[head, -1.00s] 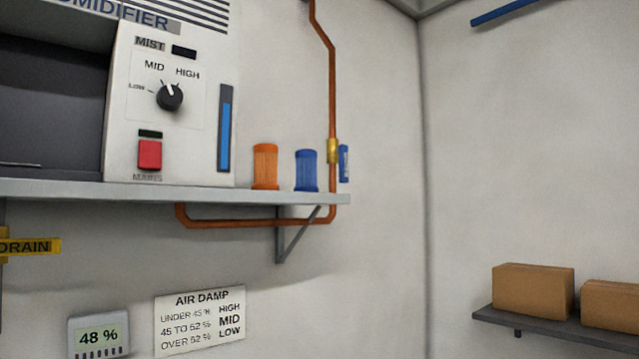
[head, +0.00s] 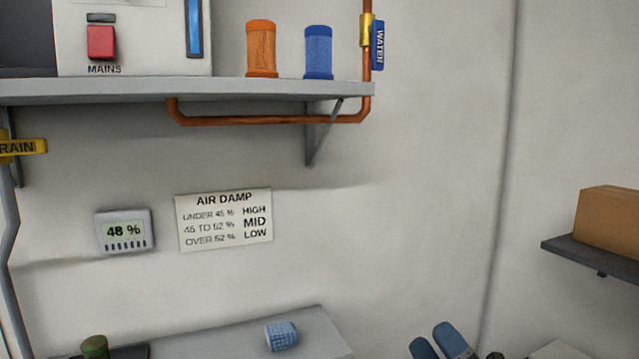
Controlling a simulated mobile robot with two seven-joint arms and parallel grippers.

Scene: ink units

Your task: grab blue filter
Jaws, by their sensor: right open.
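The blue filter (head: 318,54) is a ribbed blue cylinder standing upright near the right end of the grey wall shelf (head: 270,91). An orange filter (head: 261,50) of similar shape stands to its left, with a gap between them. What I take for my right gripper (head: 440,343) shows as two blue rounded fingers at the bottom edge. It is open, with nothing seen between the fingers, well below and to the right of the blue filter. The rest of it is cut off. My left gripper is not in view.
A copper pipe with a blue WATER tag (head: 377,46) rises just right of the blue filter. A lower grey surface (head: 225,332) holds a pale blue ribbed piece (head: 281,336). A cardboard box (head: 610,221) sits on a right shelf. A gauge (head: 125,231) reads 48 %.

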